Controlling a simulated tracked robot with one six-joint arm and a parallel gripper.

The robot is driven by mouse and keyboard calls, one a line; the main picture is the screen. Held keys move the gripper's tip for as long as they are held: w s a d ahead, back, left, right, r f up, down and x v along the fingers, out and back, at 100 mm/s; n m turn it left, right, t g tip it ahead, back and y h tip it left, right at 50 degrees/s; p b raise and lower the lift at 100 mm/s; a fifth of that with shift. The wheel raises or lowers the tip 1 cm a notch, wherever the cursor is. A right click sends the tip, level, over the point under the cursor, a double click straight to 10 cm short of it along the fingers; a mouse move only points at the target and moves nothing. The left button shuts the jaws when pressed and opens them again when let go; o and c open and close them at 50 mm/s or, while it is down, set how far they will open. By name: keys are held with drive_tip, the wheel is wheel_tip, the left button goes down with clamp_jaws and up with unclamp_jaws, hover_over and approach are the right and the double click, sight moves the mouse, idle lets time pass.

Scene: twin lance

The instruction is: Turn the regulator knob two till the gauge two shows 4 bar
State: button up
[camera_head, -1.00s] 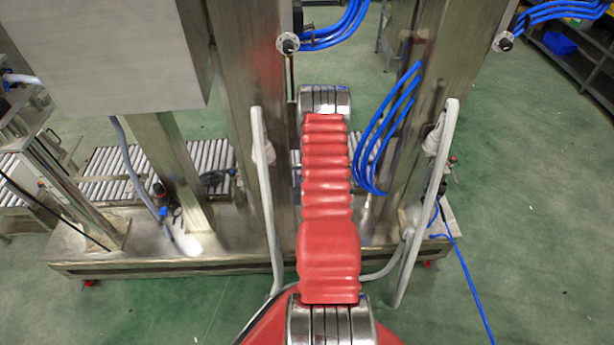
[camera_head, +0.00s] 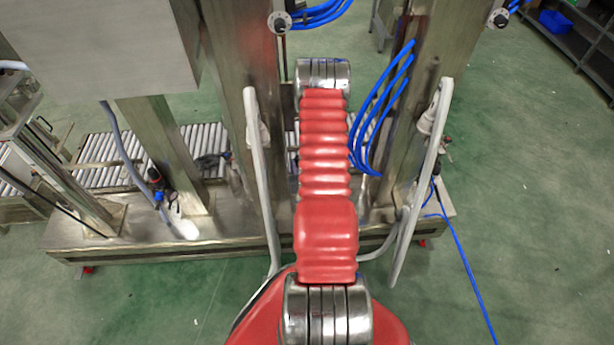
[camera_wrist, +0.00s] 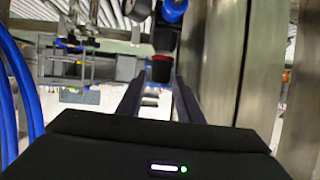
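My gripper (camera_wrist: 158,88) shows in the wrist view as two dark fingers, apart with nothing between their tips. Beyond the tips is a black cup-shaped part with a red rim (camera_wrist: 162,69). A blue cylinder (camera_wrist: 174,10) is above it. I cannot tell whether either is regulator knob two. In the head view, a small regulator with red and black parts (camera_head: 156,180) stands low on the left. Black knobs with pale round scales sit on the middle post (camera_head: 279,22) and the right post (camera_head: 498,18). No readable gauge shows. My arm hides my gripper in the head view.
Metal posts (camera_head: 240,70) and bent white rails (camera_head: 262,170) stand on both sides of my arm. Blue hoses (camera_head: 372,110) hang at the right post and show at the left of the wrist view (camera_wrist: 12,100). A steel base (camera_head: 160,252) runs across ahead.

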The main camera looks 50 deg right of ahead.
drive_tip(key=v, duration=0.9)
drive_tip(key=shift+s+r, duration=0.2)
drive_tip(key=shift+a, duration=0.1)
drive_tip(key=s+a+f+g+y, duration=0.6)
drive_tip(key=s+a+f, duration=0.1)
drive_tip(key=f, duration=0.2)
drive_tip(key=w+a+r+n+y, duration=0.1)
drive_tip(key=a+r+n, duration=0.2)
drive_tip(key=a+r, duration=0.7)
drive_tip(key=w+a+r+n+t+y, duration=0.1)
drive_tip(key=a+r+n, duration=0.2)
drive_tip(key=a+r, duration=0.8)
drive_tip(key=w+a+r+n+y, duration=0.1)
drive_tip(key=a+r, duration=1)
drive_tip(key=r, duration=1.7)
drive_tip(key=shift+r+n, duration=0.35)
drive_tip(key=shift+n, duration=0.55)
